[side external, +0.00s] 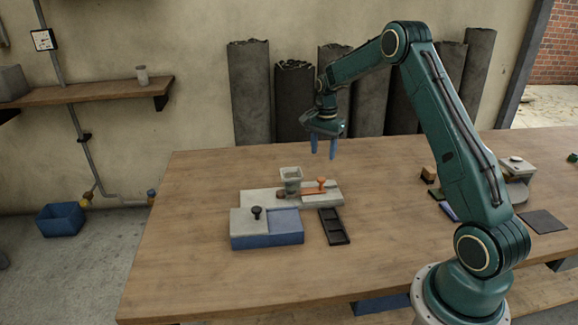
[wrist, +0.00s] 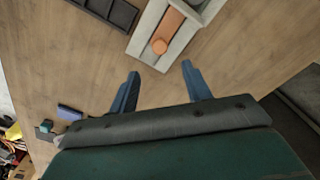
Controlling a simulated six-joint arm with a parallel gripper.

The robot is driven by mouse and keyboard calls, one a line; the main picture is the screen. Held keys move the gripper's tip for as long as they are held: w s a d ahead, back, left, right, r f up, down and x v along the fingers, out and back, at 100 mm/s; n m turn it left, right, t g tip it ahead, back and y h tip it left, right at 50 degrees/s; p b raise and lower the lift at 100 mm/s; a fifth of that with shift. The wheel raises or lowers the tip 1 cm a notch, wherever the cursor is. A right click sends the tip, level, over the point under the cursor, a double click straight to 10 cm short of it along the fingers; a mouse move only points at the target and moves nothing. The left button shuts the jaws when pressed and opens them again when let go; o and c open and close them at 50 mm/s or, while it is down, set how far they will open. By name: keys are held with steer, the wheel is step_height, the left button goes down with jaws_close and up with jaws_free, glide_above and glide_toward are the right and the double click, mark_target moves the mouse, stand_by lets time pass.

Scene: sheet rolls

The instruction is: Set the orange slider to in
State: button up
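The orange slider (side external: 318,187) lies in a grey block on the table, with an upright knob at its right end. A grey square cup (side external: 290,179) stands at the slider's left end. My gripper (side external: 323,149) is in the air above and behind the slider, touching nothing. Its two blue fingers are apart and empty in the wrist view (wrist: 160,80).
A grey and blue box (side external: 268,238) with a black knob (side external: 256,212) stands in front of the slider. A dark compartment tray (side external: 334,227) lies to its right. Small blocks (side external: 429,174) lie farther right. Dark sheet rolls (side external: 249,95) lean on the wall. The table's left side is clear.

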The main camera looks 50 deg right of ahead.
step_height(320, 180, up, 4)
glide_above(321, 178)
steer(key=shift+s, duration=0.1)
stand_by(0.5)
steer(key=shift+s+d+f+m+t+y, duration=0.15)
steer(key=shift+s+d+m+t+y, duration=0.2)
steer(key=shift+d+m+y, duration=0.5)
steer(key=shift+s+d+f+m+t+y, duration=0.15)
steer(key=shift+s+d+m+t+y, duration=0.2)
steer(key=shift+d+m+y, duration=0.5)
steer(key=shift+s+d+f+m+t+y, duration=0.2)
steer(key=shift+s+d+m+y, duration=0.35)
steer(key=shift+d, duration=0.5)
steer(key=shift+w+a, duration=0.1)
steer(key=shift+h, duration=0.25)
steer(key=x, duration=1.3)
steer(key=shift+a+f, duration=0.2)
steer(key=shift+f, duration=0.1)
